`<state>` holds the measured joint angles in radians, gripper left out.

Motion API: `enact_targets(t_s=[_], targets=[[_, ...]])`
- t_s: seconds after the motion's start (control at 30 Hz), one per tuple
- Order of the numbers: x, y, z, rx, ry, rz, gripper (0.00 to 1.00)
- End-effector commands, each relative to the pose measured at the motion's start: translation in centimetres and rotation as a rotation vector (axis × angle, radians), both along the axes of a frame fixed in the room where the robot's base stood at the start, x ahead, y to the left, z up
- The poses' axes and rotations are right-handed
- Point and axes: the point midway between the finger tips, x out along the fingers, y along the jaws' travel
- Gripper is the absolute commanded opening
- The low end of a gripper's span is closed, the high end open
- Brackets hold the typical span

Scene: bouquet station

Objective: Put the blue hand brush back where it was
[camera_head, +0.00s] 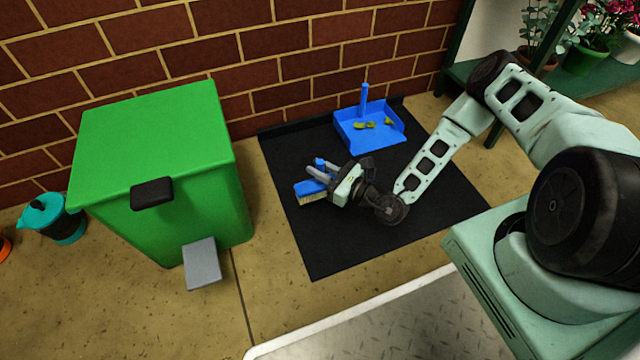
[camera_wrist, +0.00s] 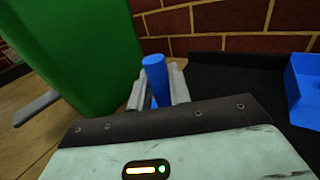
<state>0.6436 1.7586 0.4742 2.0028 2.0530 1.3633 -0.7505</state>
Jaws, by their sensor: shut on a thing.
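The blue hand brush (camera_head: 309,188) with pale bristles is in my gripper (camera_head: 318,174), over the left part of the black mat (camera_head: 340,245). My gripper is shut on its blue handle, and the handle also shows between the fingers in the wrist view (camera_wrist: 155,70). The bristles point down; I cannot tell whether they touch the mat. The blue dustpan (camera_head: 385,138) lies at the back of the mat with its handle upright and green scraps in it. Its edge shows at the right of the wrist view (camera_wrist: 306,88).
A green pedal bin (camera_head: 210,180) with a grey pedal (camera_head: 202,264) stands just left of the mat. A brick wall (camera_head: 290,65) is behind. A teal can (camera_head: 60,222) stands far left and a plant shelf (camera_head: 470,75) at the back right. The mat's front is clear.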

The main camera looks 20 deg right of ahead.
Motion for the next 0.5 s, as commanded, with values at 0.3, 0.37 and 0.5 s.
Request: enact_targets(t_s=[0.3, 0.37, 0.5], targets=[[0.0, 0.0, -3.7, -0.001, -0.002, 0.0, 0.0], [0.0, 0.0, -3.6, -0.001, -0.002, 0.0, 0.0], [0.0, 0.0, -3.4, 0.0, -0.001, 0.0, 0.0]])
